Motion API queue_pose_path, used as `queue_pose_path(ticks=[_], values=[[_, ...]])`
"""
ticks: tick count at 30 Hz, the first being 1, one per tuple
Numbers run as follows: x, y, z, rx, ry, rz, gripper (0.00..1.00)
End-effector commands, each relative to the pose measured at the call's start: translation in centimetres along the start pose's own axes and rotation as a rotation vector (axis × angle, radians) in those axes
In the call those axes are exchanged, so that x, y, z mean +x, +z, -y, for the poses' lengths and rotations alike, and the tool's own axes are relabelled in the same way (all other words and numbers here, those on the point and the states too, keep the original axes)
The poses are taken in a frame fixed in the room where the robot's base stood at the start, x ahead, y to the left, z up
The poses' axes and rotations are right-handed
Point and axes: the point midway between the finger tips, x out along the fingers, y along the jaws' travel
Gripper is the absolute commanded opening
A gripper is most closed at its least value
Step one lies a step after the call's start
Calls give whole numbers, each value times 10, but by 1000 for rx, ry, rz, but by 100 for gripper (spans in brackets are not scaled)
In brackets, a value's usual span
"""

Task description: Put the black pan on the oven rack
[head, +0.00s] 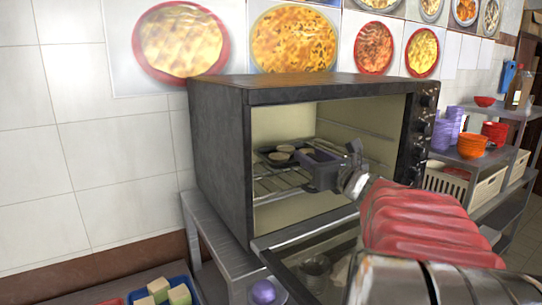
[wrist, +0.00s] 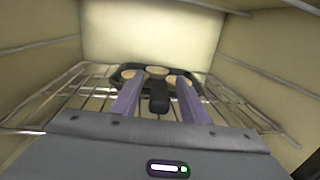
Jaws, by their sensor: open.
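The black pan (head: 270,154) lies on the wire oven rack (head: 266,186) inside the open oven (head: 222,160), with several round pale pieces in it. In the wrist view the pan (wrist: 122,75) rests toward the back of the rack (wrist: 62,100), and its dark handle (wrist: 158,98) points toward me. My gripper (head: 318,158) is inside the oven, just in front of the pan. Its two purple fingers (wrist: 156,88) are apart, one on each side of the handle, with gaps visible. The fingertips overlap the pan's near edge in the picture; I cannot tell whether they touch it.
The oven's glass door (head: 310,262) is folded down below my arm. Oven side walls and rails (wrist: 270,72) lie close on both sides. A blue tray with pale cubes (head: 162,292) is at the lower left. Shelves with orange bowls (head: 471,146) stand at the right.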

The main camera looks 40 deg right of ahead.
Motion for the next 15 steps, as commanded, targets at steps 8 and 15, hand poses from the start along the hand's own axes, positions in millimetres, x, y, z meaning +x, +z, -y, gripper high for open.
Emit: queue_pose_path(ticks=[8, 15], values=[[-40, 1, 1, -2, -4, 2, 40], [-76, 0, 1, -1, -3, 1, 40]])
